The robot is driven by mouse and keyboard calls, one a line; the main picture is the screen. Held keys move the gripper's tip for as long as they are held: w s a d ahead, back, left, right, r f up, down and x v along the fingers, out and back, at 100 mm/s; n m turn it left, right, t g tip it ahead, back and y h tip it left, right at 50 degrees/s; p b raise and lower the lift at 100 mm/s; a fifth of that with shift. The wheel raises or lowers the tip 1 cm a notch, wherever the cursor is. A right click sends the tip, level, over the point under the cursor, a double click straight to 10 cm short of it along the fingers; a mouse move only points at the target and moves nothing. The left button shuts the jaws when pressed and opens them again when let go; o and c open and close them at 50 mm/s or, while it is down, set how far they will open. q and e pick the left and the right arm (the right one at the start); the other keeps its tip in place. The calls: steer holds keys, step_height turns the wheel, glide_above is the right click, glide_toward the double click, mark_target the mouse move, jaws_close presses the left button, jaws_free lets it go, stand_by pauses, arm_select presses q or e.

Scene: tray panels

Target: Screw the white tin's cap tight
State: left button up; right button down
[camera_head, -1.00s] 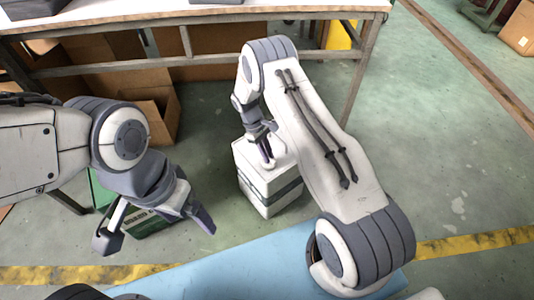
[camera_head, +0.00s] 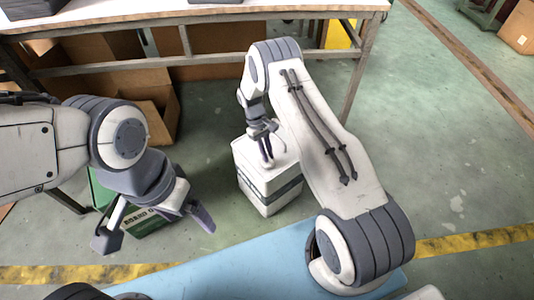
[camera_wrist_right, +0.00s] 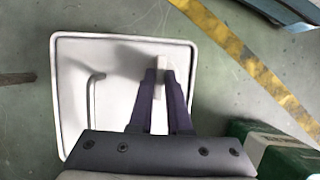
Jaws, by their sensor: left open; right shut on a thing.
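The white tin (camera_head: 256,188) stands upright on the floor in the head view, a box shape with a dark band round its side. Its pale top (camera_wrist_right: 120,60) fills the middle of the right wrist view, with a raised handle (camera_wrist_right: 91,95) on it. My right gripper (camera_head: 267,163) points down at the tin's top. Its dark fingers (camera_wrist_right: 165,75) are shut on the small white cap (camera_wrist_right: 162,62), which they largely hide. I cannot tell how tight the cap sits. My left gripper (camera_head: 155,232) is open and empty, left of the tin and apart from it.
A green and white box (camera_head: 150,222) stands on the floor under my left gripper. Cardboard boxes (camera_head: 150,100) lie below a white-topped table (camera_head: 200,12) behind. A yellow line (camera_head: 470,242) crosses the floor.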

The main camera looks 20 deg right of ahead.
steer(key=c, duration=0.9)
jaws_free()
steer(key=shift+o, duration=0.2)
steer(key=p+v, duration=0.2)
steer(key=v, duration=0.8)
steer(key=shift+r, duration=0.25)
steer(key=shift+w, duration=0.1)
